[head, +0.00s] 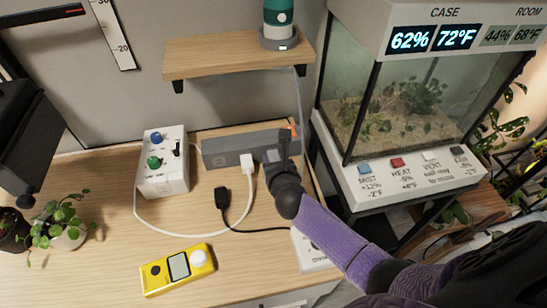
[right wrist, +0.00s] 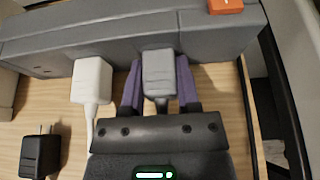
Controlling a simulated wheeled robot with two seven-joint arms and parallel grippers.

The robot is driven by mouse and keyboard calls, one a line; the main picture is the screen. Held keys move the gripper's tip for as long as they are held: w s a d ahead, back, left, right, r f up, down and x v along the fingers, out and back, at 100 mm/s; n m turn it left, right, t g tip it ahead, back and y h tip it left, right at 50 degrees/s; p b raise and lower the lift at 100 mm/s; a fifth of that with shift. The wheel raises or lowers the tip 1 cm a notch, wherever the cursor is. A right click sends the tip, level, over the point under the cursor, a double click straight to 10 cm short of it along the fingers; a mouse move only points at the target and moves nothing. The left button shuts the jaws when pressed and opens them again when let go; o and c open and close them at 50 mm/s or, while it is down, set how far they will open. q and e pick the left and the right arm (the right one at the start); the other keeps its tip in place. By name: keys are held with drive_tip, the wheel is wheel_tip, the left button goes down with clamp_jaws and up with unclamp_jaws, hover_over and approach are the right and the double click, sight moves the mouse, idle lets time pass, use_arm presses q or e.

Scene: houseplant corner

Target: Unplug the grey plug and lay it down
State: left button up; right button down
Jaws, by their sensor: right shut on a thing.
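The grey plug (right wrist: 159,72) sits against the front face of the grey power strip (right wrist: 110,38) in the right wrist view; its prongs are hidden. My right gripper (right wrist: 160,92) is shut on the grey plug, with a purple finger on each side. In the head view the right gripper (head: 273,156) reaches the right part of the power strip (head: 225,151), and the grey plug (head: 271,156) is partly covered there. My left gripper is not in view.
A white plug (right wrist: 92,80) stands in the strip just left of the grey one. A black plug (right wrist: 40,155) lies loose on the desk. An orange switch (right wrist: 225,5) is on the strip. A yellow meter (head: 178,269) lies in front; bare desk surrounds the black plug.

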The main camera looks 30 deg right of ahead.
drive_tip(key=shift+s+a, duration=0.1)
drive_tip(key=shift+s, duration=0.2)
drive_tip(key=shift+s+a+p, duration=0.25)
drive_tip(key=shift+s+p, duration=0.25)
drive_tip(key=shift+s, duration=0.5)
drive_tip(key=shift+s+a, duration=0.15)
drive_tip(key=shift+s, duration=0.35)
drive_tip(key=shift+s+a+p, duration=0.2)
drive_tip(key=shift+s+p, duration=0.15)
drive_tip(key=shift+s, duration=0.45)
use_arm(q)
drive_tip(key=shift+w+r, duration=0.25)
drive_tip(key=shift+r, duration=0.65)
use_arm(e)
drive_tip(key=shift+s, duration=0.3)
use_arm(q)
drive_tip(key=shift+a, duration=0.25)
use_arm(e)
drive_tip(key=shift+a+r, duration=0.1)
